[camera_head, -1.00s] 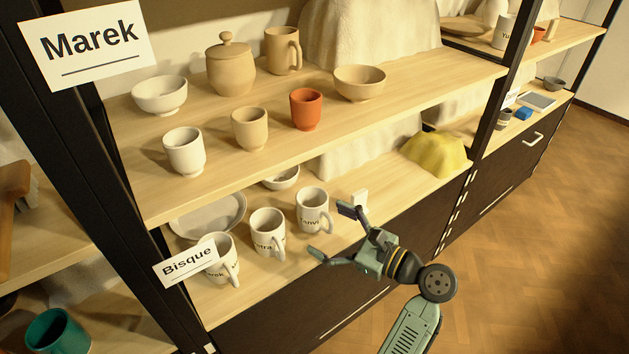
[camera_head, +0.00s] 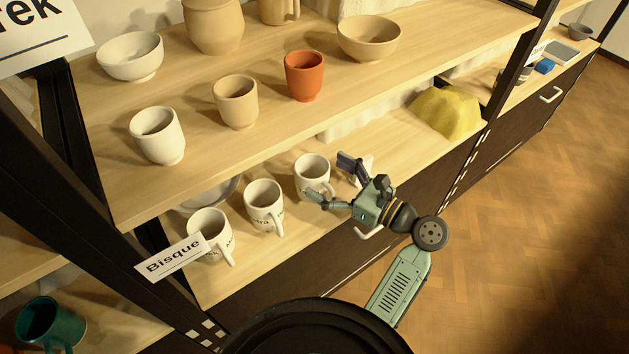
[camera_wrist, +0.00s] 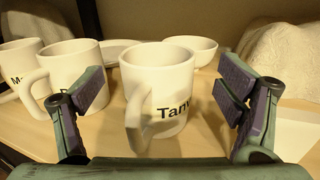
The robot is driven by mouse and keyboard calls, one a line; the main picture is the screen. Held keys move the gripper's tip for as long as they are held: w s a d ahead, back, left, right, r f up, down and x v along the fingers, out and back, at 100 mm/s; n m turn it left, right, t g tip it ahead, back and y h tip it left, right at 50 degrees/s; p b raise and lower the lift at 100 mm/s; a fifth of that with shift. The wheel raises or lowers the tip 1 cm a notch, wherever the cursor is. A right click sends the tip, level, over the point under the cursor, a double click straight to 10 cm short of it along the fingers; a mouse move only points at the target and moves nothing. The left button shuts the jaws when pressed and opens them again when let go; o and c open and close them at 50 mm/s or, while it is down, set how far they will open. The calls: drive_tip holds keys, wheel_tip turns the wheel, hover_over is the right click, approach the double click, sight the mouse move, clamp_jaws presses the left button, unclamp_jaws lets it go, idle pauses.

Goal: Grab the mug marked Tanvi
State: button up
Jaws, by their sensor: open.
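The white mug marked Tanvi (camera_head: 312,172) stands upright on the lower shelf, rightmost of three white mugs. In the wrist view the Tanvi mug (camera_wrist: 157,88) is just ahead, between my fingers' lines, with its handle toward me and the letters "Tan" showing. My gripper (camera_head: 335,178) is open and empty, close in front of the mug at its right. In the wrist view the fingers of my gripper (camera_wrist: 160,92) are spread wide, one on each side. I cannot tell whether either finger touches the mug.
The mug in the middle (camera_head: 263,206) stands left of the Tanvi mug; in the wrist view it is close to my left finger. Another white mug (camera_head: 207,235) is farther left. A white card (camera_wrist: 299,131) lies at right. The upper shelf (camera_head: 330,105) overhangs behind.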

sight(300, 164)
drive_tip(key=x, duration=0.4)
drive_tip(key=shift+a+f, duration=0.25)
drive_tip(key=shift+f, duration=0.15)
drive_tip(key=c, duration=1.5)
drive_tip(key=shift+o, duration=0.2)
